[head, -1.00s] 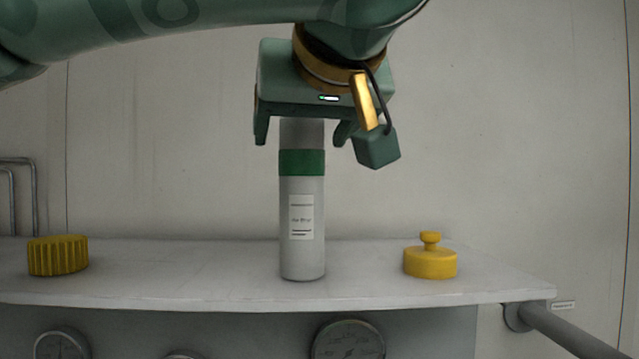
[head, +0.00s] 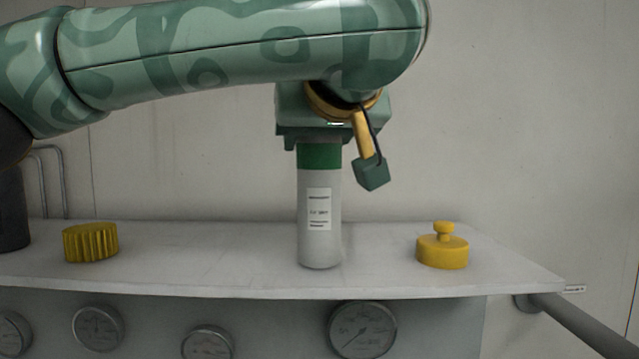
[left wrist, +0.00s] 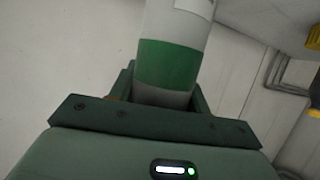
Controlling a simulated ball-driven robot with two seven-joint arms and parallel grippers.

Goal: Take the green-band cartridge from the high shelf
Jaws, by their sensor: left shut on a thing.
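The green-band cartridge (head: 319,205) is a pale grey cylinder with a dark green band and a white label. It is upright over the high shelf (head: 200,255), its base appearing to rest on it. My left gripper (head: 318,142) comes from above and is shut on its upper end, just above the green band. In the left wrist view the cartridge (left wrist: 168,65) sits between the fingers of my left gripper (left wrist: 165,95). Its top is hidden by the gripper. My right gripper is not in view.
A ribbed yellow cap (head: 90,242) stands left on the shelf, and a yellow knobbed cap (head: 443,247) stands right. A dark cylinder (head: 12,210) is at the far left edge. Several gauges (head: 362,329) sit below the shelf. A grey rail (head: 575,325) runs at right.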

